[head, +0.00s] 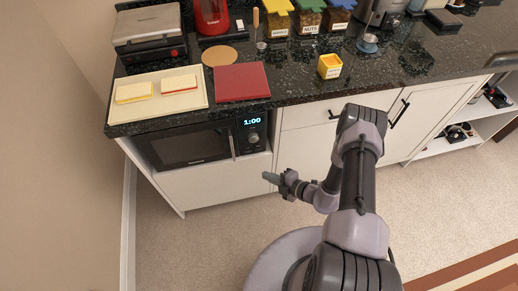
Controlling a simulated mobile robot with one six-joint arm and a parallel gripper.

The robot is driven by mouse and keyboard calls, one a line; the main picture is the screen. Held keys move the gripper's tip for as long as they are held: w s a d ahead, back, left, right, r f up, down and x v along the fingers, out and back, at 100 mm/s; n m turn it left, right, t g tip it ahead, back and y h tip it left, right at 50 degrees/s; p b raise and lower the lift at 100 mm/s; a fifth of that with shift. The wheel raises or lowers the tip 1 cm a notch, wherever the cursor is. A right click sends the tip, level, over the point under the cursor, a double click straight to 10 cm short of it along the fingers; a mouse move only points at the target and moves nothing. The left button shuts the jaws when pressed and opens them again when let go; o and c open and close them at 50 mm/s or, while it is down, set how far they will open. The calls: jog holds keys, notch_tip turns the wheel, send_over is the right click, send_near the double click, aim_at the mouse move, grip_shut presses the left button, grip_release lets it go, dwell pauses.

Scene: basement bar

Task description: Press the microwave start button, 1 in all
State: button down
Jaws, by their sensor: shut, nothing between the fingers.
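The black microwave (190,147) sits in an open bay under the left end of the dark counter. Its lit display (252,121) reads 1:00, with a round knob (253,138) below it on the control panel. The door looks closed, with an upright handle (233,146) beside the panel. I cannot make out the start button at this size. My gripper (268,177) is shut and empty. In the picture it is below and slightly right of the panel, apart from the microwave and in front of the white cabinet.
The counter (290,112) overhangs the microwave bay. On it are a cream board (200,101) with sandwiches, a red board (242,82), a yellow box (329,66) and several jars. White cabinet doors (302,150) with black handles stand right of the bay. Carpet is clear at lower left.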

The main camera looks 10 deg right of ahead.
aim_at(259, 149)
jog(key=w+b, duration=0.3)
jog(key=w, duration=0.6)
jog(key=shift+w+b, duration=0.1)
jog(key=shift+b, duration=0.25)
dwell(1.7)
jog(key=shift+w, duration=0.25)
